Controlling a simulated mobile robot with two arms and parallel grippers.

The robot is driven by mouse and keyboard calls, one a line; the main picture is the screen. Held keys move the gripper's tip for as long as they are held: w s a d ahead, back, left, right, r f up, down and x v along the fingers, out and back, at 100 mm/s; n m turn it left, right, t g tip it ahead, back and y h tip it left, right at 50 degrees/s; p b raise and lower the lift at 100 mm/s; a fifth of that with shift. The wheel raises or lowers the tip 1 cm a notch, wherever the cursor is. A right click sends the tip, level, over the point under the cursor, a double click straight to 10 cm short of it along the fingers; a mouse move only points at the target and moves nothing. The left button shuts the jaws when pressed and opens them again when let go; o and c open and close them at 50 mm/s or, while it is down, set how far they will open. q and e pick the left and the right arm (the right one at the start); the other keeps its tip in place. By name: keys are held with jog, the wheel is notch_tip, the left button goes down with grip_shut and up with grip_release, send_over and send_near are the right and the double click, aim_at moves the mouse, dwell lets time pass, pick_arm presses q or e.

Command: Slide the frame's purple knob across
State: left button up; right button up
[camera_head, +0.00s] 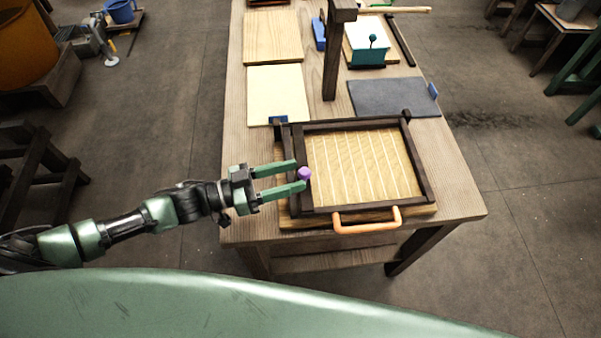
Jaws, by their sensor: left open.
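The purple knob (305,173) sits on the left bar of the dark wooden frame (428,180), about midway along that bar. The frame lies on the near part of the table and holds a tan ribbed panel (362,166). My left gripper (302,175) reaches in from the left with its two green fingers apart. The fingertips reach the frame's left bar, one on the far side and one on the near side of the knob. I cannot tell whether either finger touches the knob. My right gripper is not in view.
An orange handle (366,220) sticks out from the frame's near side. A dark post (333,60) stands behind the frame. Pale boards (277,93), a dark grey slab (392,97) and a teal block (369,56) lie farther back on the table (462,190).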

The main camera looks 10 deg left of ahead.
pick_arm(q)
jog(key=v, duration=0.4)
jog(key=shift+s+a+b, duration=0.2)
jog(key=shift+a+b, duration=0.15)
jog(key=shift+b, duration=0.05)
